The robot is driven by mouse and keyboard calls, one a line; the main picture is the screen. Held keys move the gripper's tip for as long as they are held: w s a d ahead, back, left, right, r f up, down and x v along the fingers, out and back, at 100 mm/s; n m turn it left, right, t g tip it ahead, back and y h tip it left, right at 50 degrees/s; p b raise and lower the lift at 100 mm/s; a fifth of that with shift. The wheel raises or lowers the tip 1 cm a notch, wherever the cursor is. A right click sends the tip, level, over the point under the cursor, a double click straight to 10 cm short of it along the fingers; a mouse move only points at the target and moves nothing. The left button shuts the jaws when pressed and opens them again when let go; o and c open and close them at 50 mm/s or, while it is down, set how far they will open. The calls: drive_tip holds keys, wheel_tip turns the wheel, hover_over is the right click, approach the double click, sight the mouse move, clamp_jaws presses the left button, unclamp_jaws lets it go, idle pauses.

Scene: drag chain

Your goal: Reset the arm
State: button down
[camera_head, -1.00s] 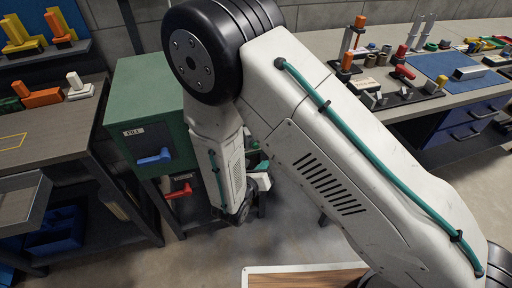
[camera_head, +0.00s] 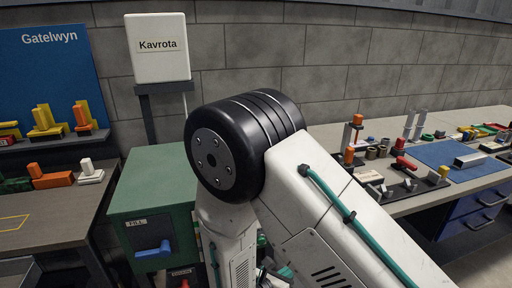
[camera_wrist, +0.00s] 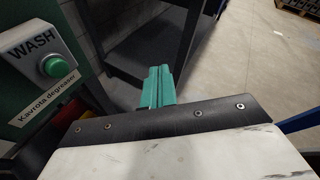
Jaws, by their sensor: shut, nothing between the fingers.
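My gripper (camera_wrist: 158,87) shows in the wrist view as two teal fingers pressed side by side, shut with nothing between them. It points over the concrete floor, to the right of a green cabinet (camera_wrist: 17,98). In the head view my white arm with its black round joint fills the middle and lower right. Its forearm hangs down in front of the green cabinet (camera_head: 150,187); the gripper is mostly hidden behind the arm there.
The cabinet has a WASH box with a green button (camera_wrist: 54,66), close left of the gripper. A dark stand (camera_wrist: 150,45) is just beyond the fingers. In the head view, a workbench with a blue mat (camera_head: 440,155) is right, a dark table (camera_head: 45,215) left. Open floor (camera_wrist: 245,60) lies right.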

drive_tip(key=s+d+r+m+g+y, duration=0.3)
drive_tip(key=s+d+r+m, duration=0.2)
drive_tip(key=r+m, duration=0.5)
drive_tip(key=s+d+r+m+g+y, duration=0.2)
drive_tip(key=s+d+r+m+y, duration=0.2)
drive_tip(key=s+r+m, duration=0.5)
drive_tip(key=s+d+r+m+g+y, duration=0.3)
drive_tip(key=s+d+r+m, duration=0.4)
drive_tip(key=r+m, duration=0.4)
wheel_tip(320, 180, up, 3)
drive_tip(key=shift+d+r+g, duration=0.1)
drive_tip(key=shift+d+g, duration=0.2)
drive_tip(key=shift+d, duration=0.3)
